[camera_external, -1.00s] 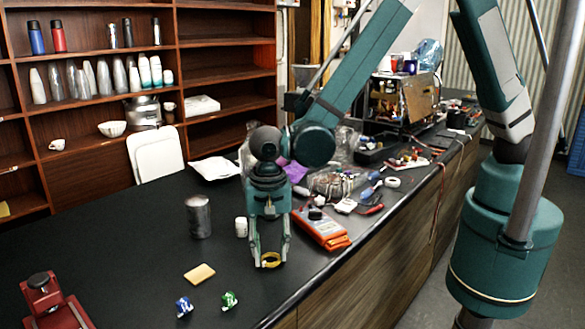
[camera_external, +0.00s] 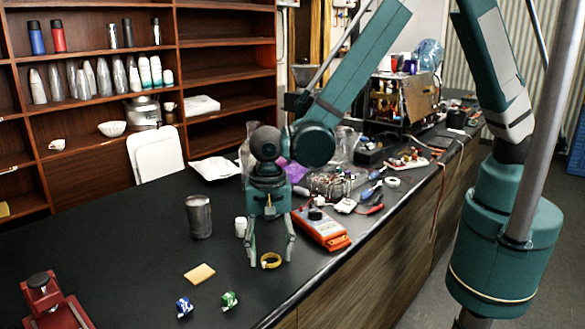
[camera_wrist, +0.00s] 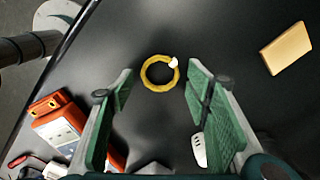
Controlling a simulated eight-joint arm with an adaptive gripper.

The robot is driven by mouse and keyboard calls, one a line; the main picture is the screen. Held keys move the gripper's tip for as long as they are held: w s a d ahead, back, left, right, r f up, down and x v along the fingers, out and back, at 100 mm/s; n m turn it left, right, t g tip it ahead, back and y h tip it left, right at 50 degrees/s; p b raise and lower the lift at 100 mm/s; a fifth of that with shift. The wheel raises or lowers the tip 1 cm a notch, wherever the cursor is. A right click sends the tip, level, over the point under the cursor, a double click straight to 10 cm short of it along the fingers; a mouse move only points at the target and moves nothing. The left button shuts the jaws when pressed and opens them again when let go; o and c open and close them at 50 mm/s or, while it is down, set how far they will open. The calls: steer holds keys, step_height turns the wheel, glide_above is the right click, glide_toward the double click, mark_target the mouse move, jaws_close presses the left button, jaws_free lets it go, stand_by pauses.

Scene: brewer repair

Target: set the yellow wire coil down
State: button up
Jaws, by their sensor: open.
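The yellow wire coil (camera_external: 271,261) lies flat on the black counter near its front edge. In the wrist view the coil (camera_wrist: 160,73) is a yellow ring with a small white tag at its upper right. My gripper (camera_external: 271,260) is open, pointing down, with one finger on each side of the coil. In the wrist view the green finger pads of my gripper (camera_wrist: 158,92) stand apart from the coil with gaps on both sides.
An orange meter (camera_external: 322,230) lies right of my gripper. A tan sponge-like block (camera_external: 199,274) and blue and green wrapped pieces (camera_external: 229,300) lie in front-left. The counter between them is clear.

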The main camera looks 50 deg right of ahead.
mark_target(271, 255)
step_height(271, 255, up, 12)
stand_by(0.8)
stand_by(0.6)
steer(key=shift+r, duration=0.1)
steer(key=w+d+r+n+t, duration=0.15)
steer(key=d+r, duration=0.35)
steer(key=d, duration=0.5)
steer(key=w+d+r+n+y, duration=0.1)
steer(key=w+d+r, duration=0.1)
steer(key=d+r, duration=0.5)
steer(key=w+d+r+n+t, duration=0.1)
steer(key=w+d+r+n, duration=0.15)
steer(key=d, duration=0.95)
steer(key=s+d+r+n+t, duration=0.1)
steer(key=s+d, duration=0.3)
steer(key=d, duration=0.5)
steer(key=s+d+r+n+t, duration=0.1)
steer(key=s+d+t, duration=0.1)
steer(key=d, duration=0.7)
steer(key=s+d+r+n+t+h, duration=0.1)
steer(key=s+d+n, duration=0.1)
steer(key=s+d, duration=0.3)
steer(key=d, duration=0.4)
steer(key=shift+s+r+t, duration=0.3)
steer(key=shift+t, duration=0.05)
